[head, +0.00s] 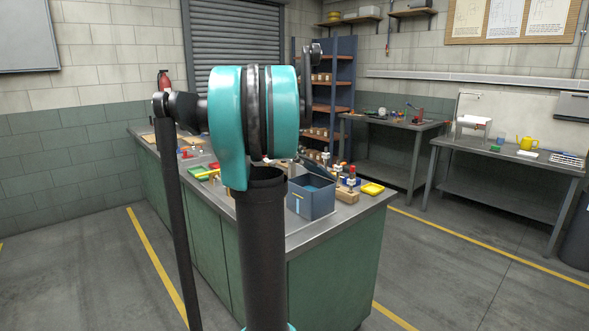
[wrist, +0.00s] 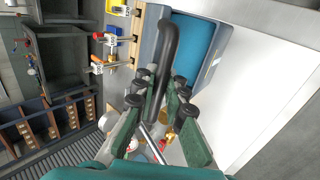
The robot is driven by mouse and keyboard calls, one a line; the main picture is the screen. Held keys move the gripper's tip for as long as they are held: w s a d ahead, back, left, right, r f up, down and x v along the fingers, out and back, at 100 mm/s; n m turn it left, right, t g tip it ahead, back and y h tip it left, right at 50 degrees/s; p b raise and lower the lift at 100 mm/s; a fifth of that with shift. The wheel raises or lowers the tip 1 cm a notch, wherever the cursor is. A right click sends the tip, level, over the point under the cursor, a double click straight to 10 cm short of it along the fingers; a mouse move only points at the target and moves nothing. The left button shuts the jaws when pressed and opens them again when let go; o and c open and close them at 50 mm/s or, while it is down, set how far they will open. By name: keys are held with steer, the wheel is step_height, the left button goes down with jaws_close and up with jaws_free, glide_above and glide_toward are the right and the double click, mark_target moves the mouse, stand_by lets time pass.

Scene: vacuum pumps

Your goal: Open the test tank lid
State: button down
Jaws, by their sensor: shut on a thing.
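The test tank (head: 311,197) is a blue-grey box near the bench's front right corner, its blue inside showing from above. In the wrist view the tank (wrist: 221,50) is at the top, its blue inside partly uncovered. My gripper (wrist: 162,95) is shut on a dark curved bar (wrist: 168,45) that looks like a handle and crosses in front of the tank. I cannot clearly make out the lid panel or its angle.
Small valves on a wooden block (head: 346,195) and a yellow tray (head: 372,188) stand right of the tank. A green tray (head: 195,171) lies farther left on the bench. The bench top (head: 322,226) is clear in front of the tank.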

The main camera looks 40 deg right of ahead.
steer(key=d+r+y, duration=0.2)
steer(key=d+y, duration=0.1)
steer(key=d, duration=0.4)
steer(key=w+d+r+y, duration=0.1)
steer(key=d+r+y, duration=0.2)
steer(key=d, duration=0.4)
steer(key=shift+r+g+y, duration=0.2)
steer(key=shift+g+y, duration=0.1)
steer(key=shift+y, duration=0.5)
steer(key=shift+w, duration=0.1)
steer(key=c, duration=1.6)
jaws_free()
steer(key=shift+o, duration=0.2)
steer(key=shift+a, duration=0.1)
